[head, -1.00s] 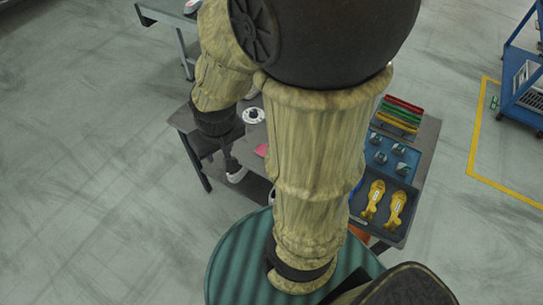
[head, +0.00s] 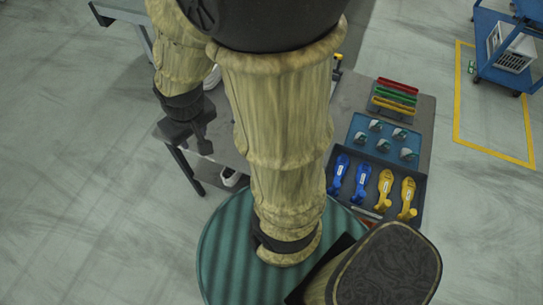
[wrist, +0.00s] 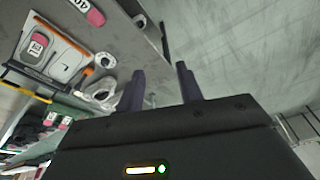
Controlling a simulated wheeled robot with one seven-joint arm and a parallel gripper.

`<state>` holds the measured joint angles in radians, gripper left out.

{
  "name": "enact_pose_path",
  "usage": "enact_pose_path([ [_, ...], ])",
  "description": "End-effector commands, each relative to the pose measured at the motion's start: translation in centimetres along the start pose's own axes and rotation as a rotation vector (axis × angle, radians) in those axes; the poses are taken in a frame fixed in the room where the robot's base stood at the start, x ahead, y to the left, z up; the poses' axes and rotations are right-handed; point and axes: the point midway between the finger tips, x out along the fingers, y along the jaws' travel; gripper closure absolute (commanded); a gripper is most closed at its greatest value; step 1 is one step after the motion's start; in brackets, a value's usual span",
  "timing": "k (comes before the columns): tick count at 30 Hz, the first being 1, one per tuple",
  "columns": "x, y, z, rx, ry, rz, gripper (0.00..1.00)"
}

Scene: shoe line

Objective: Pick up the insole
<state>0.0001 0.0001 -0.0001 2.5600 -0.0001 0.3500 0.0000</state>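My gripper (head: 203,138) hangs near the left edge of the grey table (head: 345,100) in the head view. In the wrist view my gripper's two dark fingers (wrist: 160,86) are apart with nothing between them. I cannot pick out the insole for certain. The wrist view shows a flat white-and-grey piece marked L (wrist: 68,66) at the left, with a pink-and-grey piece (wrist: 36,46) on its left part. Another pink-and-grey piece (wrist: 88,12) lies above. My arm hides the middle of the table in the head view.
Blue and yellow foot-shaped pieces (head: 385,187) lie in a dark tray on the table's right side. Behind are a blue tray (head: 360,124) and red, green and yellow strips (head: 396,92). A white ring (wrist: 106,60) and whitish object (wrist: 100,93) lie left of my fingers.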

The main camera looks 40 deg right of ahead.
Motion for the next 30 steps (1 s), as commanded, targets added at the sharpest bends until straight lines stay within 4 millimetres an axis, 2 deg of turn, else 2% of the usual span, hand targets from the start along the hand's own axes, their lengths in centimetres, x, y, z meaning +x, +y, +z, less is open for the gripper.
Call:
enact_pose_path([
  [3,0.0,0.0,0.0,0.000,0.000,0.000,0.64],
  [4,0.0,0.0,0.0,0.000,0.000,0.000,0.60],
  [8,0.7,0.3,-0.2,-0.007,-0.010,0.002,0.34],
  [10,1.9,0.8,-0.4,-0.019,-0.030,0.006,0.21],
  [14,5.5,2.9,-1.4,-0.067,-0.102,0.017,0.21],
  [18,10.7,6.7,-2.5,-0.145,-0.218,0.033,0.21],
  [24,17.4,12.7,-3.3,-0.275,-0.397,0.047,0.21],
  [27,20.2,15.6,-3.5,-0.340,-0.486,0.048,0.21],
  [30,21.9,17.8,-3.6,-0.397,-0.557,0.045,0.21],
])
